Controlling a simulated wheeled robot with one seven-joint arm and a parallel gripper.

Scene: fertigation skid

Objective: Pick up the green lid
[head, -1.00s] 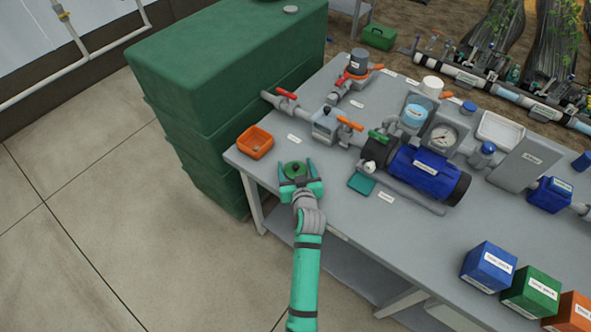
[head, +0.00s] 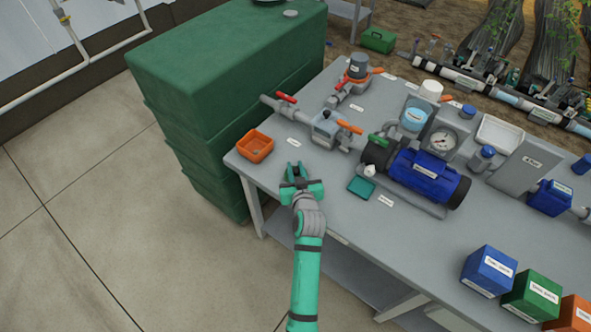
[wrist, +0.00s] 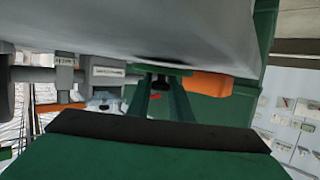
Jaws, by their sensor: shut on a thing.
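The green lid shows in the wrist view as a thin green edge (wrist: 165,70) close against the grey table surface, with a dark knob (wrist: 160,82) between the fingers. My gripper (head: 296,168) is shut on the lid's knob near the table's left front corner; its fingers also show in the wrist view (wrist: 159,100). The wrist view is upside down, with the table at the top. In the head view the fingers largely hide the lid. I cannot tell whether it touches the table.
An orange bin (head: 255,147) stands left of my gripper on the grey table (head: 330,215). A flat teal square (head: 361,187) lies to the right, before the blue pump (head: 428,174). Valves and pipes (head: 325,125) run behind. A large green tank (head: 225,60) stands at left.

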